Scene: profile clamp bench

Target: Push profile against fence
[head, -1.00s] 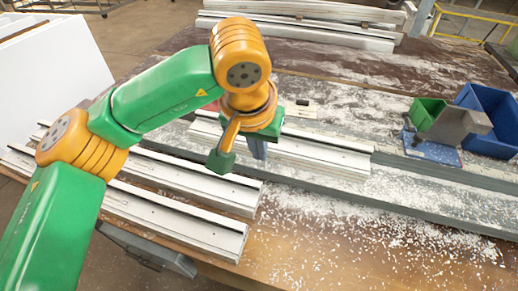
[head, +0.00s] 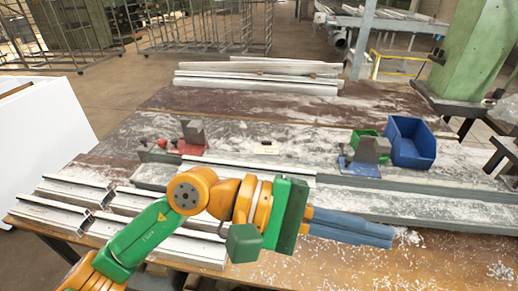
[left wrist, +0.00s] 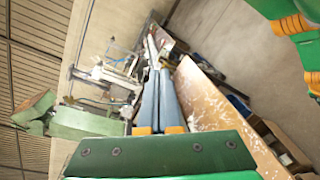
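A pale aluminium profile (head: 300,172) lies along the bench in the head view, between the two clamps. My left arm hides much of its front side. A long grey rail, seemingly the fence (head: 440,206), runs across the bench. I cannot tell whether the profile touches it. My left gripper (head: 391,236) is in front of the rail, right of the profile's visible end, its blue-grey fingers pointing right. The fingers lie together with nothing visible between them; they also show together in the left wrist view (left wrist: 157,74). My right gripper is not in view.
A red-based clamp (head: 193,138) stands left and a blue-based clamp (head: 366,158) right, near a green bin (head: 366,136) and a blue bin (head: 411,143). Several profiles (head: 76,188) lie at the left. White chips cover the bench's front right (head: 380,268).

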